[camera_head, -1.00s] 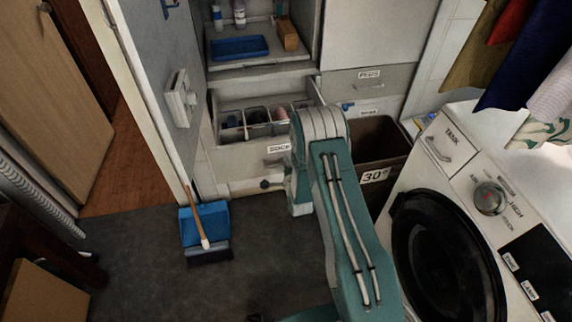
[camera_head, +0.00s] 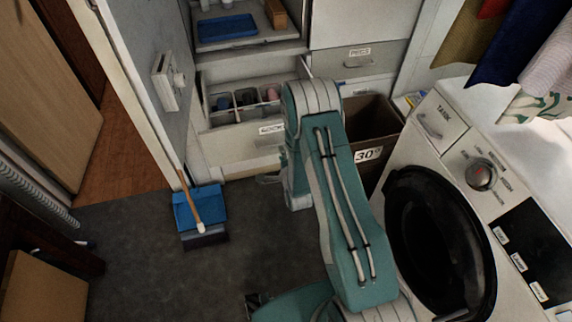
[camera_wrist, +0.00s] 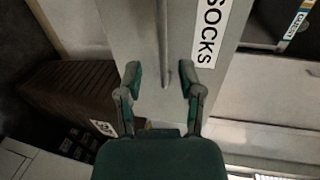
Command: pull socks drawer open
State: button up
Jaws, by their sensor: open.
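The socks drawer (camera_head: 235,146) stands open in the head view, showing compartments with dark and pink items. Its front label is partly covered by my arm. In the wrist view, the pale drawer front (camera_wrist: 130,30) bears a SOCKS label (camera_wrist: 208,32). A thin grey handle bar (camera_wrist: 163,40) runs along this front. My gripper (camera_wrist: 160,76) is open, one finger on each side of the handle's near end, with gaps to both sides. Contact is not visible. In the head view my arm hides most of the gripper.
A brown bin (camera_head: 368,128) marked 30 stands right of the drawer, beside the white washer (camera_head: 450,140). A pegs drawer (camera_head: 358,66) is shut above the bin. A blue dustpan (camera_head: 198,208) and brush lie on the grey floor at left. Open floor lies in front.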

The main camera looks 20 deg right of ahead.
jog(key=v, duration=0.6)
jog(key=shift+s, duration=0.25)
notch_tip(320, 180, up, 22)
jog(key=n+g, duration=0.5)
jog(key=n, duration=0.4)
jog(key=s+r+n+g, duration=0.2)
jog(key=s+r+n, duration=0.2)
jog(key=s, duration=0.9)
jog(key=s+r+n+g, duration=0.3)
jog(key=s+r+n, duration=0.2)
jog(key=s+r, duration=0.4)
jog(key=s, duration=0.4)
jog(key=shift+s+a+r, duration=0.2)
jog(key=shift+a+r, duration=0.05)
jog(key=shift+a, duration=0.1)
